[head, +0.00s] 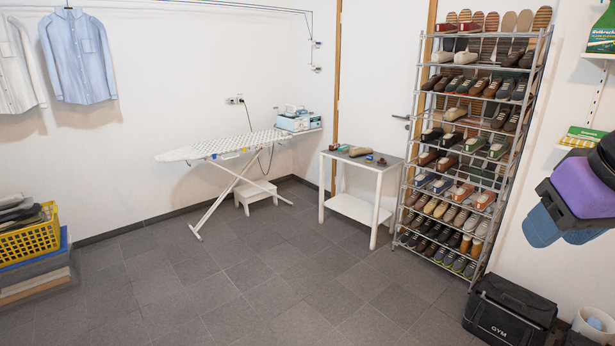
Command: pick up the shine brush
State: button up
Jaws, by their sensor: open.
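A small white side table with a grey top (335,158) stands in front of the white door, left of the shoe rack. Several small items lie on it. A tan shoe-shaped item (359,152) is near the middle. A small brown item (343,148) and a small green item (333,148) are at its left. A dark item with a reddish part (381,161) is at its right. The shine brush is probably one of the small items, but they are too small to tell which. I cannot make out my gripper's fingers in this view.
A tall metal rack (403,185) full of shoes stands right of the table. An ironing board (222,146) and a white step stool (256,192) are to its left. A black bag (508,312) is at front right. The tiled floor before the table is clear.

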aim_at(345, 149)
jog(key=i, duration=2.2)
jog(key=i+z, duration=0.1)
jog(key=i, duration=0.4)
jog(key=i+j, duration=0.15)
jog(key=i, duration=0.35)
jog(key=i+j+z, duration=0.15)
jog(key=i, duration=0.35)
jog(key=i+j, duration=0.1)
jog(key=i, duration=0.35)
jog(key=i+j+z, duration=0.15)
jog(key=i, duration=0.35)
jog(key=i+j, duration=0.2)
jog(key=i, duration=0.3)
jog(key=i+j+z, duration=0.15)
jog(key=i, duration=0.3)
jog(key=i+j, duration=0.3)
jog(key=i, duration=0.2)
jog(key=z, duration=0.05)
